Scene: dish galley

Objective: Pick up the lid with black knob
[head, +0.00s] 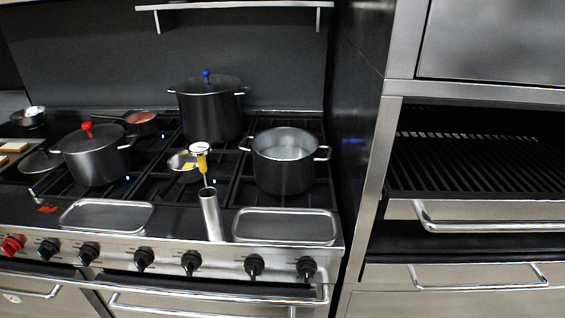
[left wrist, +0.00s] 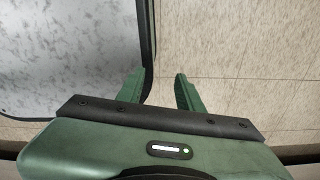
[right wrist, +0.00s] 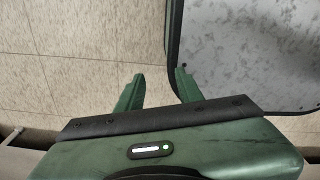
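A round grey lid (head: 40,163) lies at the left of the stove, partly hidden behind a pot with a red-knobbed lid (head: 92,138); I cannot make out its knob's colour. A tall pot at the back has a blue-knobbed lid (head: 208,83). An open pot (head: 284,170) with pale contents stands at the right. No black lid knob is clearly visible. My left gripper (left wrist: 157,80) is open and empty above the tiled floor. My right gripper (right wrist: 159,78) is also open and empty above the floor. Neither gripper shows in the head view.
Two shallow trays (head: 285,240) (head: 106,230) lie along the stove's front edge. A steel cylinder (head: 210,215) holding a yellow thermometer (head: 202,160) stands between them. A small bowl (head: 178,162) and a pan (head: 143,121) sit behind. A dark wall and oven rack (head: 470,165) stand right.

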